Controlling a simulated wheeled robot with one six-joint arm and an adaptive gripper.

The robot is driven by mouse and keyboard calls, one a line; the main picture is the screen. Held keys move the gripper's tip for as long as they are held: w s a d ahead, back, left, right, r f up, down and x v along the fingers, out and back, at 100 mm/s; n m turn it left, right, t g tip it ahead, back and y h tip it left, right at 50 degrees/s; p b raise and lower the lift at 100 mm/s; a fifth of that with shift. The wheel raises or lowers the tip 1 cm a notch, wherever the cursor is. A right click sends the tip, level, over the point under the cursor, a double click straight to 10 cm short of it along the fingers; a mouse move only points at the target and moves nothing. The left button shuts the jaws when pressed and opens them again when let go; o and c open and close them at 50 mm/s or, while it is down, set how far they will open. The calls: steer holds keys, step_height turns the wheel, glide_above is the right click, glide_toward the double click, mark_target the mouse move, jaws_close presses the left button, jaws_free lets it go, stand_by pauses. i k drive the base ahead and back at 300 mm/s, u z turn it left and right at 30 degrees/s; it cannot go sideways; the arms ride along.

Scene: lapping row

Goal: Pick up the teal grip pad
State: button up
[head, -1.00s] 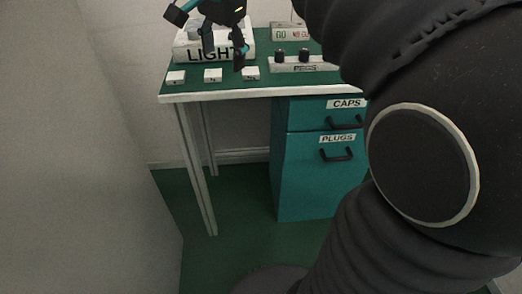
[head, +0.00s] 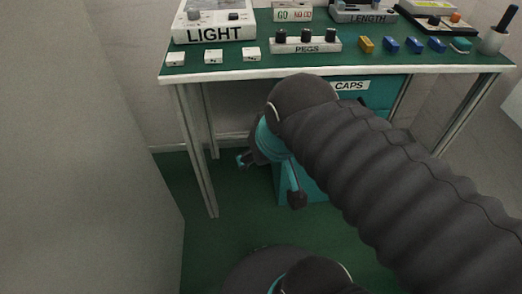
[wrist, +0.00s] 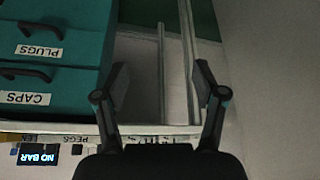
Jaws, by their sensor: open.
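A small teal pad (head: 461,44), likely the teal grip pad, lies on the green table top (head: 350,61) near its right end, right of the blue blocks. My gripper (head: 270,180) is low in front of the table, below its front edge and left of the pad, well apart from it. The gripper's fingers are spread and empty in the wrist view (wrist: 162,85). The pad does not show in the wrist view, which looks upside down at the drawers and a table leg. My arm hides much of the drawer cabinet.
A teal drawer cabinet (head: 379,92) is underneath. A grey wall (head: 80,170) is at left.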

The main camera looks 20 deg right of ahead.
mark_target(461, 45)
steer(key=z, duration=2.55)
steer(key=i, duration=0.65)
steer(key=z, duration=0.3)
